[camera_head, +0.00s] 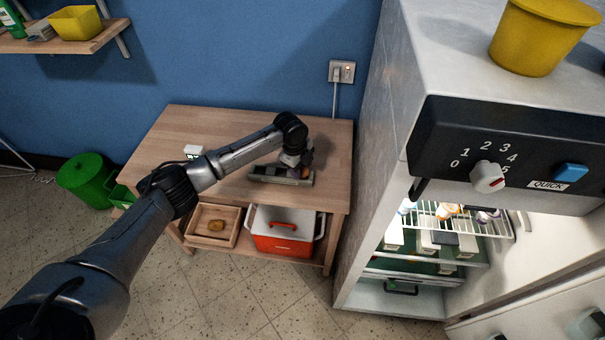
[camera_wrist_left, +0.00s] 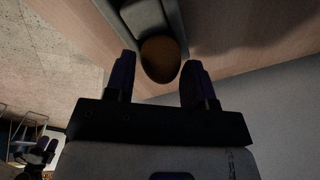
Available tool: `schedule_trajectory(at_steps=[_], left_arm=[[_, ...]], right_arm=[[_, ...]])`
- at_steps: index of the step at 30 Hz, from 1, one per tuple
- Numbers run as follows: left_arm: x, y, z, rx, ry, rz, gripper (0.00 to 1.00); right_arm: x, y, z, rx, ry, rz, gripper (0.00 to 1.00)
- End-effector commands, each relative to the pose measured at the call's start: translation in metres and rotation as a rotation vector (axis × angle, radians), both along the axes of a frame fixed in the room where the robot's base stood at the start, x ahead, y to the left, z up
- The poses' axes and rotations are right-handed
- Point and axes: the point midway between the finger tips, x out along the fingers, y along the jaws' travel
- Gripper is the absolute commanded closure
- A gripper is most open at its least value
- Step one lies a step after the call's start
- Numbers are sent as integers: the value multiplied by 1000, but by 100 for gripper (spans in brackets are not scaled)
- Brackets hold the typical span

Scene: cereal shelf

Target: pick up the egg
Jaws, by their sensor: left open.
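A brown egg (camera_wrist_left: 160,60) shows in the left wrist view, at the end of a grey holder (camera_wrist_left: 152,18). The egg lies between the two dark fingers of my left gripper (camera_wrist_left: 160,78), which are open with a gap on both sides. In the head view the left gripper (camera_head: 303,160) is low over the right part of the wooden table, at the grey holder (camera_head: 268,177). There the egg is mostly hidden by the gripper.
The wooden table (camera_head: 180,130) has a small white object (camera_head: 193,151) on its left. Its lower shelf holds a wooden crate (camera_head: 211,240) and a red-and-white cooler (camera_head: 285,245). An open fridge (camera_head: 375,150) stands close on the right. The table's left half is mostly clear.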

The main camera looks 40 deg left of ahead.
Motion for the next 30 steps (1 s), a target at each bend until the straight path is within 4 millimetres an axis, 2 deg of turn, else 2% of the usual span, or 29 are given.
schedule_trajectory(at_steps=[1,3,10,20,30], left_arm=[[1,-2,-9,-1,1,-1,50],[2,-2,-14,0,1,-1,50],[2,-2,-14,0,0,-1,50],[2,-2,-14,0,0,-1,81],[2,-2,-9,0,-1,-1,81]], right_arm=[[0,0,-5,0,0,-1,42],[0,1,-7,2,0,-2,42],[0,2,-6,6,1,-4,42],[0,3,-5,11,1,-8,42],[0,3,-3,9,0,-6,42]])
